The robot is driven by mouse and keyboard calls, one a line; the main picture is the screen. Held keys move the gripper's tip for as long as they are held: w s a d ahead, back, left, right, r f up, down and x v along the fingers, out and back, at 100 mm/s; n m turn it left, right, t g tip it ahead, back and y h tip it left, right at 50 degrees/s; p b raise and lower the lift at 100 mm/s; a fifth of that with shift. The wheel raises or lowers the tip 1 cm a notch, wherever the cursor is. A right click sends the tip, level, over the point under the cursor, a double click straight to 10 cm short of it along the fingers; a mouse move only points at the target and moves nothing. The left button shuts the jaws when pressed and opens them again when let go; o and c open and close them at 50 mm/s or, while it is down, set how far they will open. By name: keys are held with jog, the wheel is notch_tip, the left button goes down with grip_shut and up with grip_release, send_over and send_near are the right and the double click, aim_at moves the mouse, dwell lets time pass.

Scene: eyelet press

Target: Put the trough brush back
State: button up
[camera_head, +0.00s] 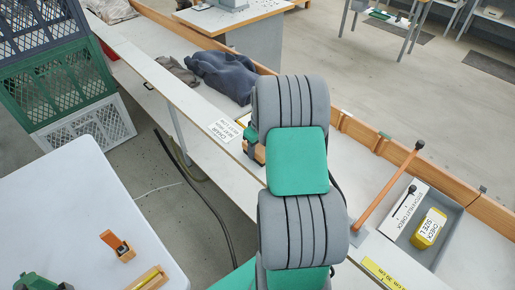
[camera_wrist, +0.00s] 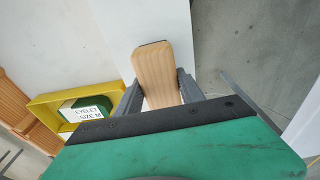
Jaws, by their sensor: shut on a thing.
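In the wrist view my gripper (camera_wrist: 162,88) is shut on a pale wooden piece (camera_wrist: 158,62), which looks like the handle of the trough brush. Its rounded, flat end points up the picture between the two grey fingers. No bristles show, and the lower part is hidden behind the green gripper body. In the head view my grey and green arm covers the middle of the long white bench (camera_head: 180,95), and the fingers and brush cannot be made out clearly. The brush's resting place cannot be told for certain.
A yellow tray (camera_wrist: 42,101) with an eyelet box (camera_wrist: 85,108) lies left of the fingers. A slanted wooden lever (camera_head: 390,185) and a grey tray (camera_head: 455,222) with a yellow box (camera_head: 428,228) stand right. Dark cloth (camera_head: 222,72) lies farther back; crates (camera_head: 60,90) stand left.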

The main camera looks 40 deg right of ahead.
jog(key=shift+f, duration=0.2)
jog(key=o, duration=1.2)
